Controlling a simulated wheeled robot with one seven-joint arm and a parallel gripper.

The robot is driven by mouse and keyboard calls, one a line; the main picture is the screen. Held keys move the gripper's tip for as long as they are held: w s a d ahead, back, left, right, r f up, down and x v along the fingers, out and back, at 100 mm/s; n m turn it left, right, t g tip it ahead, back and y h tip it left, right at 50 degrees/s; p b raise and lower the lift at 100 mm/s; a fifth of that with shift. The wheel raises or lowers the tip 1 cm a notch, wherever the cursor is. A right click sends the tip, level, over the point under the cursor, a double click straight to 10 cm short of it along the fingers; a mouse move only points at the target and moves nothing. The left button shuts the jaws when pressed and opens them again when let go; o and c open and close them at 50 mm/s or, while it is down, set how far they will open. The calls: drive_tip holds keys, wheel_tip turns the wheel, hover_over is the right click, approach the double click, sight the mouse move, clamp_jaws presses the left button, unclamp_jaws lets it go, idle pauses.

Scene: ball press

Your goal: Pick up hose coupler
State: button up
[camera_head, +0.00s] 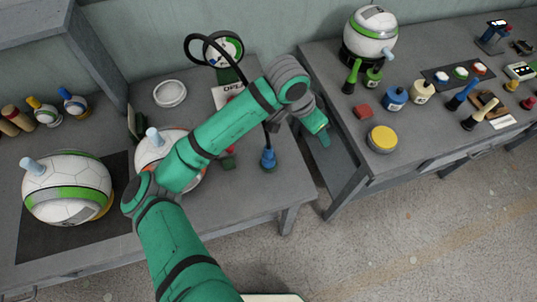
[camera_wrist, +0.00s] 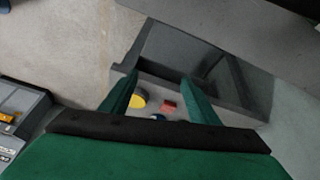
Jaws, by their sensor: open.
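The hose coupler (camera_head: 268,159) is blue and hangs or stands at the end of a black hose by the front edge of the left table; I cannot tell if it touches the top. The hose loops up from a round gauge (camera_head: 226,48). My gripper (camera_head: 320,130) is to the right of the coupler and above it in the picture, over the gap between the two tables. In the wrist view its two green fingers (camera_wrist: 157,88) are spread apart with nothing between them held. The coupler does not show in the wrist view.
Large balls (camera_head: 66,188) sit on the left table, one partly behind my arm. The right table (camera_head: 345,90) carries a yellow-topped can (camera_head: 382,139), a red block (camera_head: 363,111), bottles and another ball (camera_head: 370,32). The table front near the coupler is clear.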

sight(269, 146)
drive_tip(key=a+y, duration=0.1)
drive_tip(key=a, duration=0.3)
drive_tip(key=s+a+g+y, duration=0.1)
drive_tip(key=a+y, duration=0.1)
drive_tip(key=a, duration=0.2)
drive_tip(key=s+a+y, duration=0.1)
drive_tip(key=a, duration=0.3)
drive_tip(key=shift+a+f+g, duration=0.3)
drive_tip(key=shift+a, duration=0.05)
drive_tip(key=shift+y, duration=0.3)
drive_tip(key=f, duration=0.4)
drive_tip(key=shift+a+f, duration=0.15)
drive_tip(key=shift+a, duration=0.05)
drive_tip(key=shift+s+f, duration=0.15)
drive_tip(key=shift+f, duration=1.5)
drive_tip(key=shift+s+f, duration=0.1)
drive_tip(key=shift+f, duration=1.5)
drive_tip(key=c, duration=1.1)
drive_tip(key=shift+r, duration=0.1)
